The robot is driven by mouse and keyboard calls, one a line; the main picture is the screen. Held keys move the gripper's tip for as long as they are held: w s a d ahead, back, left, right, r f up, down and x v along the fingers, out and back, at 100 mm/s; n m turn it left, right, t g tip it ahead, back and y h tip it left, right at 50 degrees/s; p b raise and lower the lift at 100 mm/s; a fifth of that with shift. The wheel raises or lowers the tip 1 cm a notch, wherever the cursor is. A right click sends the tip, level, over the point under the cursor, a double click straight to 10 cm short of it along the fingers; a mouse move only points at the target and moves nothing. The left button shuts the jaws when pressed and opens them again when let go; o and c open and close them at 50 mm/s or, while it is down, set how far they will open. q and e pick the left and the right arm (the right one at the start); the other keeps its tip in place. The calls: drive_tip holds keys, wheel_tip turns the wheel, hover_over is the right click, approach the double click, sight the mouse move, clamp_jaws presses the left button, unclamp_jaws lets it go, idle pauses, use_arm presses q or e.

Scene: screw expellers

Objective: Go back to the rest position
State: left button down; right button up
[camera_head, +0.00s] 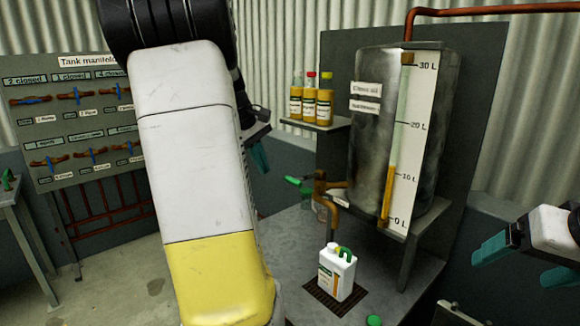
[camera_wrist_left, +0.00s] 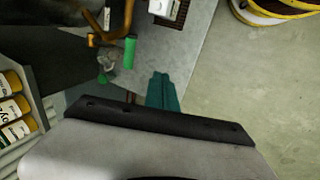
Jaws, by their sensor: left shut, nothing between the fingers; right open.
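My left arm stands large across the head view, white and yellow. My left gripper (camera_head: 259,157) has teal fingers and hangs in the air left of the bottle shelf. In the left wrist view its fingers (camera_wrist_left: 162,92) are together and empty, beside the green tap handle (camera_wrist_left: 130,52) without visible contact. My right gripper (camera_head: 525,263) is at the right edge of the head view, its two teal fingers spread wide with nothing between them.
A steel tank (camera_head: 372,140) with a level gauge stands on the bench (camera_head: 285,240). A brass tap (camera_head: 322,187) sits above a white jug (camera_head: 337,271) on a dark grate. Three bottles (camera_head: 310,103) stand on a shelf. A tank manifold board (camera_head: 80,125) is at left.

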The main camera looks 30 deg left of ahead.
use_arm(q)
drive_tip(key=s+d+r+m+t, duration=0.1)
drive_tip(key=s+d+r+m, duration=0.15)
drive_tip(key=d, duration=0.55)
drive_tip(key=s+d+r+m, duration=0.1)
drive_tip(key=s+d+m, duration=0.3)
drive_tip(key=d, duration=0.3)
drive_tip(key=s+d+f+m+t, duration=0.1)
drive_tip(key=s+d+f+m, duration=0.2)
drive_tip(key=s+d+m, duration=0.4)
drive_tip(key=s+d, duration=0.3)
drive_tip(key=s, duration=0.1)
drive_tip(key=shift+d+f+h, duration=0.25)
drive_tip(key=shift+f+h, duration=0.05)
